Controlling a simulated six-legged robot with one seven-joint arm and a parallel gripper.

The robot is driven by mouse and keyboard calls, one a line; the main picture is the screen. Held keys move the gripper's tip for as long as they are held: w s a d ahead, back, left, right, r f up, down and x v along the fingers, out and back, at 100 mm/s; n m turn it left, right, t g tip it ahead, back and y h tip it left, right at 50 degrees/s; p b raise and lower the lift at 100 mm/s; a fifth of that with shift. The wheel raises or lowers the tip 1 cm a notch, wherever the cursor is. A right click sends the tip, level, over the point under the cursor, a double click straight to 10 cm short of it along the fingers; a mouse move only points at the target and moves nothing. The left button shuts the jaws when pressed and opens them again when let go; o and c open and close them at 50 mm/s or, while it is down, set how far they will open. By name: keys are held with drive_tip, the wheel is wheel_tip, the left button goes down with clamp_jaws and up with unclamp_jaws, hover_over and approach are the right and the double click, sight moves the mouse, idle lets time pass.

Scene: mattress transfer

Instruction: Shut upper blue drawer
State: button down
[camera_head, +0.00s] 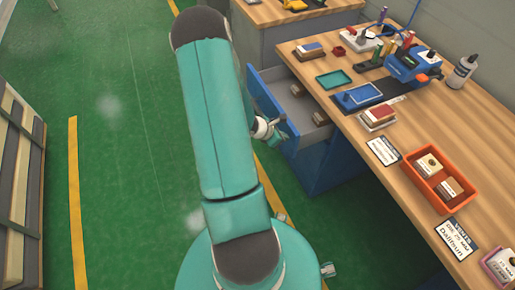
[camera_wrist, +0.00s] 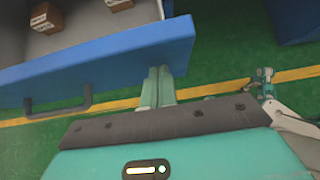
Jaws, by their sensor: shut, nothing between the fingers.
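The upper blue drawer (camera_head: 264,104) stands open, pulled out from the cabinet under the wooden workbench. Its grey inside holds several small boxes. In the wrist view its blue front panel (camera_wrist: 110,55) crosses the upper left, with a dark handle (camera_wrist: 60,112) on its outer face. My gripper (camera_wrist: 160,74) is shut and empty. Its fingertips are at the panel's outer face, right of the handle and near the panel's right end; I cannot tell whether they touch. In the head view my gripper (camera_head: 277,134) is partly hidden beside the drawer front.
The workbench top (camera_head: 345,107) carries trays, tools, bottles and an orange bin (camera_head: 412,180). The blue cabinet body (camera_head: 325,170) stands below it. A second bench (camera_head: 262,25) is behind. Green floor with yellow lines is open to the left, up to a rack (camera_head: 18,190).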

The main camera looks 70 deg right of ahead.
drive_tip(key=s+d, duration=1.3)
drive_tip(key=shift+r, duration=0.15)
drive_tip(key=shift+s+d, duration=0.1)
drive_tip(key=shift+s, duration=0.15)
drive_tip(key=w+a+r, duration=0.6)
drive_tip(key=w+a, duration=0.2)
drive_tip(key=w, duration=0.1)
drive_tip(key=shift+r, duration=0.35)
drive_tip(key=shift+a, duration=0.1)
